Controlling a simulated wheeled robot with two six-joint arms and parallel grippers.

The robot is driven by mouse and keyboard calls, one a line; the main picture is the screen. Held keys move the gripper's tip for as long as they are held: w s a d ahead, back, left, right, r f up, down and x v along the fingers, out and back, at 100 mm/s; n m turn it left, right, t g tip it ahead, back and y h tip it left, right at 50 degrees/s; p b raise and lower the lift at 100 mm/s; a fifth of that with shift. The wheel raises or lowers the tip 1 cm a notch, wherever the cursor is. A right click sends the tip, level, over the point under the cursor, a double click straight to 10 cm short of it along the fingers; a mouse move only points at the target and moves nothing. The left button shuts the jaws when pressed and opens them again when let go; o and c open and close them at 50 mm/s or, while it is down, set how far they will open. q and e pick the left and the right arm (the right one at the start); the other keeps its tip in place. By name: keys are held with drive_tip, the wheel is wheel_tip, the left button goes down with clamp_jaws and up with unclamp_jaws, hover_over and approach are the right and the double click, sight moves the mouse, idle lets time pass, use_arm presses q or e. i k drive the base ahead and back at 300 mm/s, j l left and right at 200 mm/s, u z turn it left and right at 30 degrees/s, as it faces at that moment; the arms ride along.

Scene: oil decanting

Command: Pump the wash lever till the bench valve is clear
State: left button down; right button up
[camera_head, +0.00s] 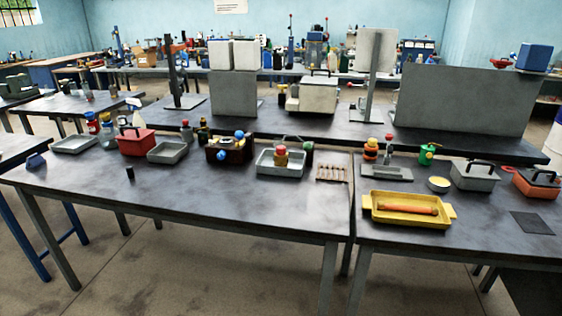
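Neither of my grippers shows in the head view. I cannot tell for sure which thing is the wash lever; a small upright grey part (388,147) stands on a grey base (385,172) at the back of the right bench. I cannot tell for sure which thing is the bench valve either; a dark brown block (238,155) with blue round knobs (222,155) stands at the back of the left bench. A grey tray (266,168) holding a red-topped yellowish container (281,157) stands to its right.
A yellow tray (385,218) holds an orange cylinder (408,209) on the right bench. A red box (135,144), grey trays (166,152) and bottles line the left bench's back. A small black cylinder (130,174) stands nearer. The left bench's front (230,208) is mostly clear.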

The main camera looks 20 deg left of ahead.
sight(307, 146)
drive_tip(key=i+j+z, duration=0.45)
drive_tip(key=i, duration=0.15)
drive_tip(key=i+j+z, duration=0.5)
drive_tip(key=j, duration=0.2)
